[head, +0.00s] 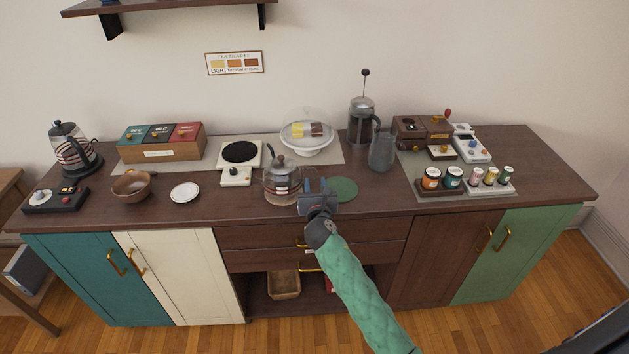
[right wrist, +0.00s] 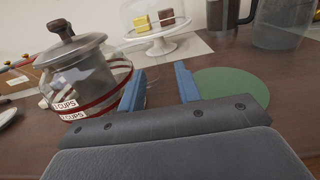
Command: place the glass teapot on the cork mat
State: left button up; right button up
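The glass teapot (head: 282,186) stands upright on the counter, with a grey metal upper part and a dark lid knob. In the right wrist view the teapot (right wrist: 88,72) is at the left, with red bands and "CUPS" labels. A flat round green mat (head: 345,188) lies bare to its right; it also shows in the right wrist view (right wrist: 232,85). I cannot tell whether it is cork. My right gripper (head: 314,184) is open and empty, with blue fingers (right wrist: 160,88), between the teapot and the green mat. My left gripper is out of view.
Behind are a hot plate (head: 240,153), a domed cake stand (head: 306,148) and a French press (head: 361,125). A glass jug (head: 382,152) stands behind the mat to the right. A small scale (head: 236,177) and white saucer (head: 184,192) are left of the teapot.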

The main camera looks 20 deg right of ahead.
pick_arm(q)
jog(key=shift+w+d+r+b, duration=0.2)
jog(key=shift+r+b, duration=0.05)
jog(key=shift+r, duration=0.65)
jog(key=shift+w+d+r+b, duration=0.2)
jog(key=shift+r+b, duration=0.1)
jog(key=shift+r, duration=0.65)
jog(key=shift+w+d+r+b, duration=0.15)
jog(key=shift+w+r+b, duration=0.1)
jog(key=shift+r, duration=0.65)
pick_arm(e)
jog(key=v, duration=0.8)
jog(key=shift+s, duration=0.1)
